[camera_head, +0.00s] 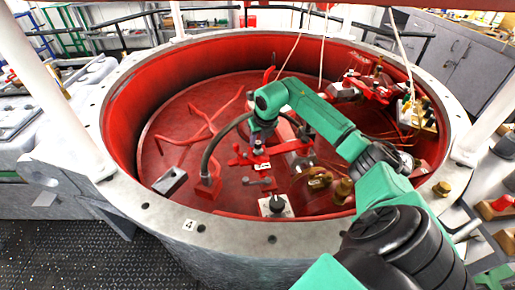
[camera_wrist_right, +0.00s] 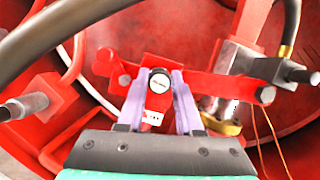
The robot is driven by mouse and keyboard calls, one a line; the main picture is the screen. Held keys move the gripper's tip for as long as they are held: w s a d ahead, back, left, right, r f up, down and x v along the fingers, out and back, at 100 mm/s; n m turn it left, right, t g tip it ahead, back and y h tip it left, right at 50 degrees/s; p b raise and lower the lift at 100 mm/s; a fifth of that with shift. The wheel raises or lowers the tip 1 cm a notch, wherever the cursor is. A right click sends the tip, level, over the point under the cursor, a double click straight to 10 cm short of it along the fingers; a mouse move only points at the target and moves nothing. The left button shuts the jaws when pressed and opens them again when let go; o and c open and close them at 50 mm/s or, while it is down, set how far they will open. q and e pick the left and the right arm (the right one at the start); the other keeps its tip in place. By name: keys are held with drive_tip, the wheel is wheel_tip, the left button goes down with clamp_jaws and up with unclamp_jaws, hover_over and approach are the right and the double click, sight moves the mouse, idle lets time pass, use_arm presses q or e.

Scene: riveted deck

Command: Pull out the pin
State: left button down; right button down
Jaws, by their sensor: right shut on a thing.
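The pin (camera_wrist_right: 158,82) shows its round, dark-rimmed, light-faced head between my right gripper's fingers in the right wrist view. It sits at a red bracket (camera_wrist_right: 196,79) with a small white label just below the head. My right gripper (camera_wrist_right: 158,100) has two pale purple fingers, one on each side of the pin, closed on it. In the head view the green right arm reaches over the tub rim, and the right gripper (camera_head: 261,146) points down at the red fittings in the middle. The gripper and arm hide most of the pin there. My left gripper is in neither view.
A round red tub with a pale bolted rim (camera_head: 165,222) surrounds the work. A thick dark hose (camera_head: 215,145) arches close on the left of the gripper. Red pipes (camera_head: 205,125), a grey block (camera_head: 170,180) and brass fittings (camera_head: 342,190) stand inside. White posts (camera_head: 490,150) flank the tub.

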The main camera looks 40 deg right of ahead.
sight(258, 142)
drive_tip(key=shift+r+p, duration=1.8)
drive_tip(key=shift+r, duration=0.75)
drive_tip(key=shift+r, duration=0.1)
